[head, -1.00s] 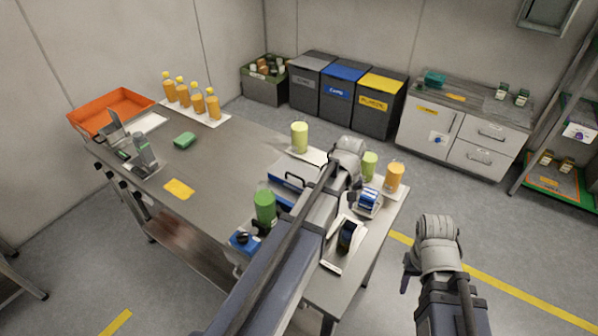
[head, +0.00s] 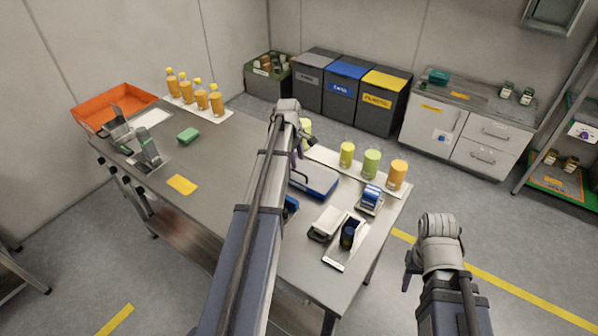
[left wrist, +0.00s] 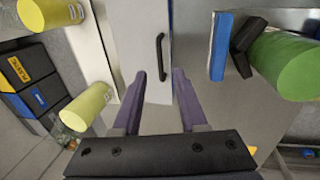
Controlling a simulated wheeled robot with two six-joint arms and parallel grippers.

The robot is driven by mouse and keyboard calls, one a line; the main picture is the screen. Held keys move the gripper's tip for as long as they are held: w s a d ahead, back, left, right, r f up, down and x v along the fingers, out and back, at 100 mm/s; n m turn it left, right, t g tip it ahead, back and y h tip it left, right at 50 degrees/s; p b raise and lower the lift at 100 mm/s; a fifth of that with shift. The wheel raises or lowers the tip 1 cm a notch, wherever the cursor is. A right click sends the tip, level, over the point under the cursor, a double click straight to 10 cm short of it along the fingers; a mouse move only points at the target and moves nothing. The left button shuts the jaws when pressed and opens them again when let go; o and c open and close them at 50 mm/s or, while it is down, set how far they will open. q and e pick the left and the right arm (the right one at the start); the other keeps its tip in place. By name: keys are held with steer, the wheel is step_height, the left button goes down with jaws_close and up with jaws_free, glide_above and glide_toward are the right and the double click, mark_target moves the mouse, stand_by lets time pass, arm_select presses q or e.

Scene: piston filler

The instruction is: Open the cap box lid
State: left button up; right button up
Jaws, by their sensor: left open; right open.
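The cap box (head: 322,185), a low blue box with a pale lid, sits on the table right of my left arm in the head view. Its lid (left wrist: 140,30) lies flat and looks shut in the left wrist view, with a dark bar handle (left wrist: 161,55). My left gripper (left wrist: 160,76) is open and empty; the handle shows just beyond and between its purple fingertips, apparently not gripped. In the head view, the left gripper (head: 298,152) is partly hidden by its wrist. My right gripper (head: 408,272) is open and empty, off the table's right side.
Yellow-green bottles and an orange bottle (head: 397,175) stand on a strip behind the box. A blue-topped device (head: 370,197) and a dark bottle in a holder (head: 348,234) are to its right.

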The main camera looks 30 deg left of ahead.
arm_select(q)
steer(key=b, duration=0.6)
glide_above(299, 181)
step_height(299, 181, down, 6)
steer(key=shift+w+f, duration=0.1)
steer(key=shift+f, duration=0.15)
steer(key=shift+r, duration=0.1)
jaws_close()
stand_by(0.8)
